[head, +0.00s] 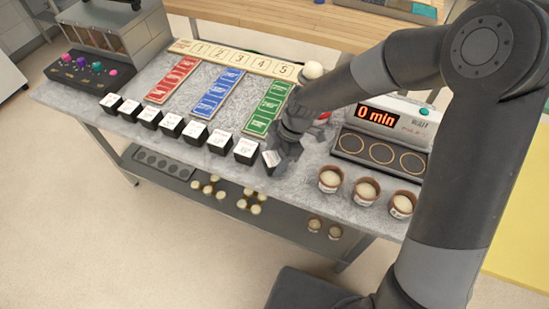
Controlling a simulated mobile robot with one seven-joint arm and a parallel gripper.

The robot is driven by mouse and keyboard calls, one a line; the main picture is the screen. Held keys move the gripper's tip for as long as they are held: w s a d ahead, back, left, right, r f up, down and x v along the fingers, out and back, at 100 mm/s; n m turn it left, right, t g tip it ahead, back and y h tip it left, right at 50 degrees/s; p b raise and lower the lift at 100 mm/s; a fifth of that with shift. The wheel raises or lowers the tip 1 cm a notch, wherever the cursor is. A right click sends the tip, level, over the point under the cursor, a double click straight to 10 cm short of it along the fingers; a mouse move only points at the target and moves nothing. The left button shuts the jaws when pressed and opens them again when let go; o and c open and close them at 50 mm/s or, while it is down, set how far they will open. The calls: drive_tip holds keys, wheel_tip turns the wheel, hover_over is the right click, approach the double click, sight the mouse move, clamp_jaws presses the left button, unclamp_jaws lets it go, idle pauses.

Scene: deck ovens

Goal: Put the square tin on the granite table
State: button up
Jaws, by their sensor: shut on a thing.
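The granite table (126,86) is a speckled grey slab on a metal frame. My gripper (282,156) is over its front edge and is shut on a small dark square tin (271,160) with a white marked top. This tin looks tilted, and the gripper partly covers it. I cannot tell whether its base touches the slab. Several similar dark tins with white tops stand in a row to its left, the nearest being a tin (246,150) just beside it.
Red (172,80), blue (218,92) and green (266,108) card strips lie behind the row, below a numbered board (237,57). To the right are a display unit (383,125) and three round brown pots, one (366,190) in the middle. A lower shelf (180,172) holds small items.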

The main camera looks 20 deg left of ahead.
drive_tip(key=shift+f, duration=0.1)
drive_tip(key=o, duration=1.1)
drive_tip(key=v, duration=1.2)
